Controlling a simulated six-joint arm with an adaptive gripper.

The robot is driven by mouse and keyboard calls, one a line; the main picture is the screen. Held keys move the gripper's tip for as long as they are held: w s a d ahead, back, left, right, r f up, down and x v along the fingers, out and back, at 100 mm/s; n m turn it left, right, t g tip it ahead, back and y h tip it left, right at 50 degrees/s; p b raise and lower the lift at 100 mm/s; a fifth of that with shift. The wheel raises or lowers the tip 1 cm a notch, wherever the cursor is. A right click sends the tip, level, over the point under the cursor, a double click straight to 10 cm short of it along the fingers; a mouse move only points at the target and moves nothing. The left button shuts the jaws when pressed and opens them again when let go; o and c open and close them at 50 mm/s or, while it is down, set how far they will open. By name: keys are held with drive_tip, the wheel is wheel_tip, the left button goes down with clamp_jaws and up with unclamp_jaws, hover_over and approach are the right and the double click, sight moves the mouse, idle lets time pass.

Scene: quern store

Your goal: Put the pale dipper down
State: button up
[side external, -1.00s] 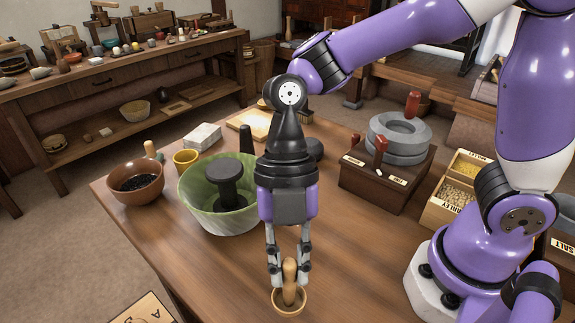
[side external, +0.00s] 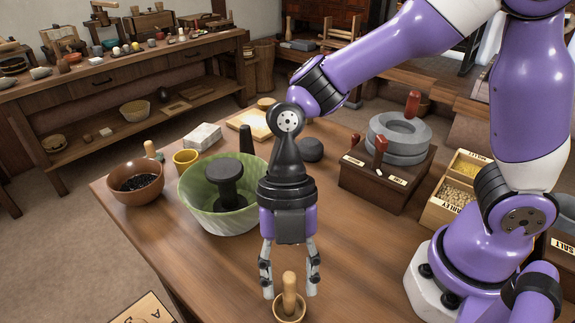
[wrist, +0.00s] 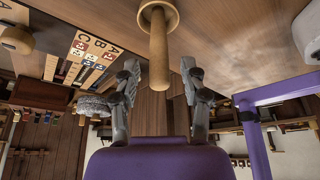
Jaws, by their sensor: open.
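The pale dipper (side external: 290,309) stands upright near the front edge of the wooden table (side external: 235,265), its small round bowl down and its handle up. The bowl appears to rest on the tabletop. My gripper (side external: 290,291) is open, with one finger on each side of the handle and a gap on both sides. In the wrist view the dipper (wrist: 158,45) shows between the spread fingertips of my gripper (wrist: 160,68), apart from both.
A green bowl (side external: 193,197) with a dark piece in it stands behind left. A brown bowl (side external: 143,193), a yellow cup (side external: 184,168) and a white block (side external: 203,137) are farther left. A grey quern (side external: 398,150) sits on a wooden box (side external: 372,194) at right.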

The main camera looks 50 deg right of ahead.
drive_tip(key=w+d+r+m+t, duration=0.2)
drive_tip(key=d+r+m, duration=0.1)
drive_tip(key=r+m, duration=0.25)
drive_tip(key=w+d+r+m+t, duration=0.2)
drive_tip(key=d+r+m, duration=0.1)
drive_tip(key=r+m, duration=0.3)
drive_tip(key=s+d+m+t+h, duration=0.1)
drive_tip(key=d+m+t, duration=0.1)
drive_tip(key=d+m, duration=0.4)
drive_tip(key=d+f+m+t+h, duration=0.1)
drive_tip(key=d+m+t+h, duration=0.1)
drive_tip(key=d+m, duration=0.4)
drive_tip(key=m, duration=0.3)
drive_tip(key=shift+s+d+t, duration=0.3)
drive_tip(key=shift+s+t, duration=0.05)
drive_tip(key=shift+t, duration=0.05)
